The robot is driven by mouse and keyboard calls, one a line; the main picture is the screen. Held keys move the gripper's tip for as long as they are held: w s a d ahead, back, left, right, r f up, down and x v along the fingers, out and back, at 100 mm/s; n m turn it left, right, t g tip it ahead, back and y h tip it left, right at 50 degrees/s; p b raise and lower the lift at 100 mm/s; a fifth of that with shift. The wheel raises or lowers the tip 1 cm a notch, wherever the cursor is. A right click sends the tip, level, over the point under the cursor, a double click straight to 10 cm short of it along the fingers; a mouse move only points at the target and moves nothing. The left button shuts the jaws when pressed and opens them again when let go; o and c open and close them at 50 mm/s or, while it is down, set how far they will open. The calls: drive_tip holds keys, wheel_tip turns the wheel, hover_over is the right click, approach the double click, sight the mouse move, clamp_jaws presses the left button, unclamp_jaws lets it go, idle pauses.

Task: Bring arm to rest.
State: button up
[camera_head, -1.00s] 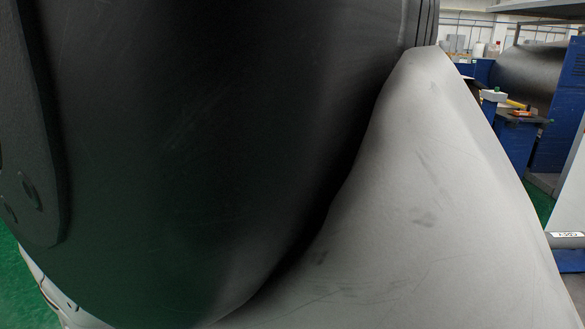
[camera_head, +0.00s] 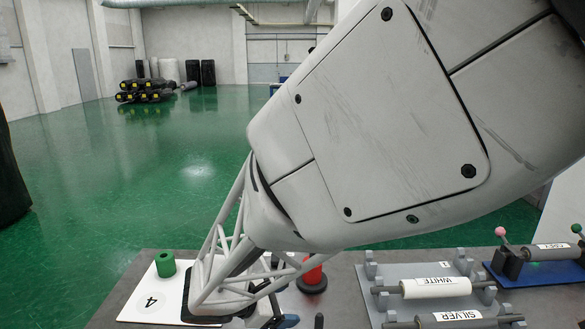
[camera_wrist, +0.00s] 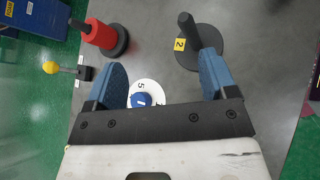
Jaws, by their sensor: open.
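My gripper (camera_wrist: 160,68) shows in the wrist view with its two blue fingers spread wide apart and nothing held between them. It hangs over the grey table (camera_wrist: 265,75). Below it, a white disc marked 5 (camera_wrist: 153,88) with a small blue piece (camera_wrist: 141,100) shows between the fingers, partly hidden by the gripper's dark bar. A dark peg stand marked 2 (camera_wrist: 187,22) is beside the right finger in the picture. In the head view my white arm crosses the upper right and reaches down to the table; the gripper is mostly hidden behind its lattice part.
A red roll (camera_wrist: 102,33) on a dark base stands near the left finger. A white plate marked 4 (camera_head: 150,302) carries a green ring (camera_head: 165,264). A rack holds a roll labelled WHITE (camera_head: 436,287). Stacked black rolls (camera_head: 146,91) lie far back on open green floor.

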drive_tip(key=s+d+r+m+g+y, duration=0.1)
drive_tip(key=s+d+r+m+y, duration=0.4)
drive_tip(key=s+d+m, duration=0.4)
drive_tip(key=s+d+r+m+g+y, duration=0.2)
drive_tip(key=s+d+r+m+y, duration=0.3)
drive_tip(key=s+d+m, duration=0.3)
drive_tip(key=d+m, duration=0.3)
drive_tip(key=shift+s+d+r, duration=0.2)
drive_tip(key=shift+s+d, duration=0.1)
drive_tip(key=shift+s, duration=0.05)
